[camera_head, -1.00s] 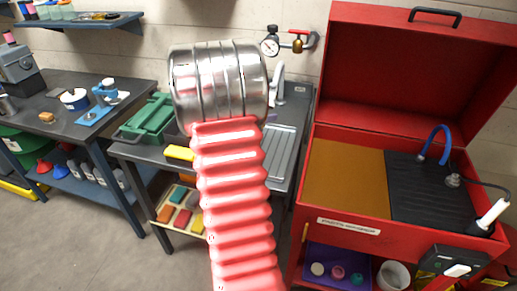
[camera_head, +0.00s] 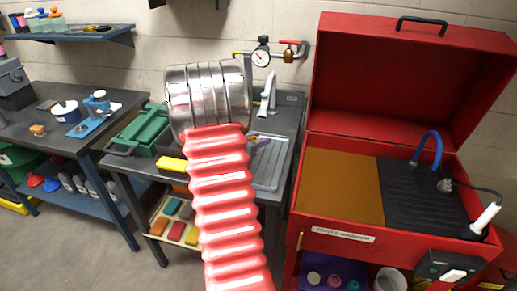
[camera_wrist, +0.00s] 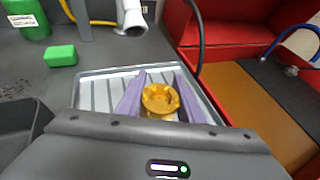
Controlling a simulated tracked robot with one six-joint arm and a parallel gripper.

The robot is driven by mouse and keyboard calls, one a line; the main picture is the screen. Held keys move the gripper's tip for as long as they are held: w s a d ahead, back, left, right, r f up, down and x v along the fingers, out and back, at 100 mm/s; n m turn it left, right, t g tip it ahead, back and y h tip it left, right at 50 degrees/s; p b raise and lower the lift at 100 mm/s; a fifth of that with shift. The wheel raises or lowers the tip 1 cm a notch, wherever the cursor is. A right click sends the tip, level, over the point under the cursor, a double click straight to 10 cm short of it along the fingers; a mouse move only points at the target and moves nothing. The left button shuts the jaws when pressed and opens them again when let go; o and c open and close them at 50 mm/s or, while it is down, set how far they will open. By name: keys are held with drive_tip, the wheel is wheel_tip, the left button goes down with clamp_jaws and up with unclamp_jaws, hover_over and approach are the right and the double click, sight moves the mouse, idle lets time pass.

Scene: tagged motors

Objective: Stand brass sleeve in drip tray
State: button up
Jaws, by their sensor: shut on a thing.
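The brass sleeve (camera_wrist: 160,101) is a short golden ring with a notched rim, seen from above in the wrist view. My gripper (camera_wrist: 161,84) has purple fingers, shut on the sleeve from both sides. The drip tray (camera_wrist: 95,91) is pale grey and ribbed, and lies below and behind the sleeve in the wrist view. In the head view the tray (camera_head: 274,170) lies on the dark bench right of my arm, which covers its left part. The sleeve's lower end is hidden, so I cannot tell whether it touches the tray.
A tap (camera_head: 268,92) stands behind the tray. A green block (camera_wrist: 60,55) lies on the bench to the left. A green crate (camera_head: 140,131) and a yellow block (camera_head: 171,163) are left of my arm. The red parts washer (camera_head: 337,227) stands close on the right.

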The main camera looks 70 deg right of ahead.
sight(259, 153)
drive_tip(key=shift+f, duration=1.85)
drive_tip(key=o, duration=1.3)
drive_tip(key=shift+f, duration=0.15)
drive_tip(key=v, duration=1.2)
